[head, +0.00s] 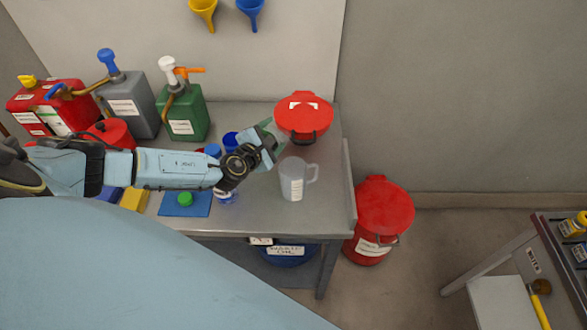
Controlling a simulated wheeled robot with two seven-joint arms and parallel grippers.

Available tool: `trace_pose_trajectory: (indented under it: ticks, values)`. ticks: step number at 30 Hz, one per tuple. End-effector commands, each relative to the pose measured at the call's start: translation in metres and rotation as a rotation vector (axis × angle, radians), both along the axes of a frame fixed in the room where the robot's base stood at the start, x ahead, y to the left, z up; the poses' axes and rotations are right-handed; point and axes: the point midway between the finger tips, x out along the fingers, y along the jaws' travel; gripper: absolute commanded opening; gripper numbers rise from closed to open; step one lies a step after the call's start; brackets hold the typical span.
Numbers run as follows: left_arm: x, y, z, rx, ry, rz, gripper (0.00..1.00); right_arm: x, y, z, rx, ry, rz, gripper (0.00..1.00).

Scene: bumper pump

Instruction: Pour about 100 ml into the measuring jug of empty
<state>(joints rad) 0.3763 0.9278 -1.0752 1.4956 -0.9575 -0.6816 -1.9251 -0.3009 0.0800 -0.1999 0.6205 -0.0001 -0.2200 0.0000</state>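The clear measuring jug (291,182) stands upright on the grey metal table, near its right front part, with its handle to the right. I cannot make out any liquid in it. My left gripper (272,140) is above the table, just behind and left of the jug, and apart from it. A pale greenish shape shows at its fingertips, but I cannot tell whether it is a held thing or the fingers. A green can (186,118) with a white pump and orange spout stands at the back. A grey can (130,108) with a blue pump is left of it. My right gripper is out of view.
A red lidded container (303,118) stands at the table's back right. Red cans (55,108) stand at the left. My arm partly hides blue items (231,138) and a blue mat (175,207) with a green cap. A red bin (380,215) stands on the floor.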

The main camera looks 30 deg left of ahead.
Motion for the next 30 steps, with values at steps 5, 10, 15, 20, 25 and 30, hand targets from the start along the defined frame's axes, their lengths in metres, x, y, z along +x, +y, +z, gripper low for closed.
trace_pose_trajectory:
  ticks: [5, 10, 15, 20, 25, 30]
  values:
    - [0.002, 0.004, 0.008, 0.113, -0.029, 0.0, 0.29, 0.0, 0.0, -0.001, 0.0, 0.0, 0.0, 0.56]
    - [0.002, 0.008, 0.017, 0.221, -0.053, 0.001, 0.29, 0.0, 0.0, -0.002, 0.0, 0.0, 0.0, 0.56]
    - [0.003, 0.01, 0.011, 0.328, -0.076, 0.0, 0.29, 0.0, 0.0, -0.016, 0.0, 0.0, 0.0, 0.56]
    - [0.002, 0.006, 0.006, 0.401, -0.091, -0.001, 0.29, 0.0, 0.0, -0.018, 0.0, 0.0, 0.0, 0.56]
    - [0.001, 0.004, 0.001, 0.455, -0.103, 0.001, 0.29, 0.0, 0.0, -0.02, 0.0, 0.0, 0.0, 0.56]
    - [0.001, 0.002, -0.003, 0.489, -0.112, 0.001, 0.29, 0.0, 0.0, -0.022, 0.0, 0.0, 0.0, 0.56]
